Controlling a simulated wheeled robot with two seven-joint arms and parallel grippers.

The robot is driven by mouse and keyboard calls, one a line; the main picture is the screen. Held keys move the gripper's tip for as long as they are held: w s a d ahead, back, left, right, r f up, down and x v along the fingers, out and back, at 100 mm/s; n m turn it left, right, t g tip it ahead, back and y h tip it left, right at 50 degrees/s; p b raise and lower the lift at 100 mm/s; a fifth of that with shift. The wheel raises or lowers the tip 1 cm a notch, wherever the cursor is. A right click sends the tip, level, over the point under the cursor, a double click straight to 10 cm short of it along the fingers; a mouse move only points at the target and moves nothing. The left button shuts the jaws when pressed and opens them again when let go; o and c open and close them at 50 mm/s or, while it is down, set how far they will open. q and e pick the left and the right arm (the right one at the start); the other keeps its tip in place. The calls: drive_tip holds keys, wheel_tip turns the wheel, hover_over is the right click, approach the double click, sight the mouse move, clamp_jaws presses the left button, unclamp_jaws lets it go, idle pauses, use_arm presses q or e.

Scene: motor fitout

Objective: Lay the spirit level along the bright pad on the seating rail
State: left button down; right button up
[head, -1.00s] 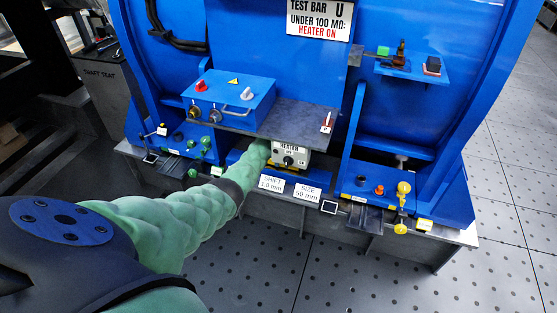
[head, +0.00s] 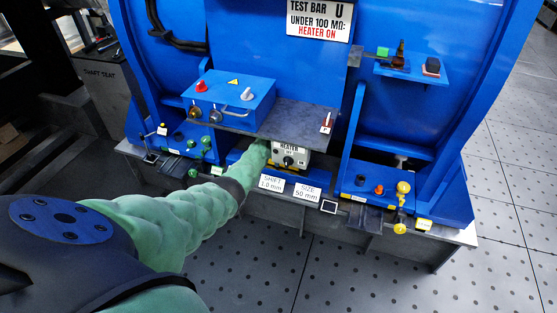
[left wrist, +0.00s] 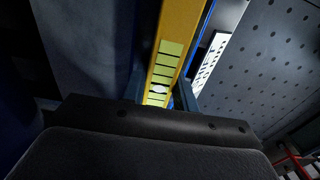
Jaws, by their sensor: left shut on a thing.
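The yellow spirit level (left wrist: 180,28) runs up and away through the middle of the left wrist view, with a pale green vial window crossed by dark lines and a whitish spot. My left gripper (left wrist: 160,96) is shut on it, one finger on each side. In the head view my left arm reaches under the grey shelf beside the heater box, and the gripper itself is hidden. A little yellow shows under the heater, but I cannot tell whether it is the level. I cannot make out the bright pad, nor whether the level touches the rail. My right gripper is not in view.
The heater box (head: 290,155) stands close right of my left arm, below the grey shelf (head: 292,117). A blue control box (head: 230,97) sits above. White SHIFT (head: 271,184) and SIZE (head: 307,191) cards are in front. Yellow knobs (head: 403,188) stand at right. The front floor is clear.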

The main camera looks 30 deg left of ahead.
use_arm(q)
drive_tip(key=shift+f, duration=0.3)
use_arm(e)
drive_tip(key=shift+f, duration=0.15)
use_arm(q)
drive_tip(key=c, duration=1)
unclamp_jaws()
drive_tip(key=shift+r, duration=0.25)
wheel_tip(320, 180, up, 6)
drive_tip(key=shift+r+p, duration=0.15)
drive_tip(key=shift+p, duration=0.15)
drive_tip(key=shift+r, duration=0.5)
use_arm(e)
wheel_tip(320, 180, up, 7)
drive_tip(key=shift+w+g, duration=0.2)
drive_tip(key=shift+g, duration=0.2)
use_arm(q)
drive_tip(key=shift+a, duration=0.1)
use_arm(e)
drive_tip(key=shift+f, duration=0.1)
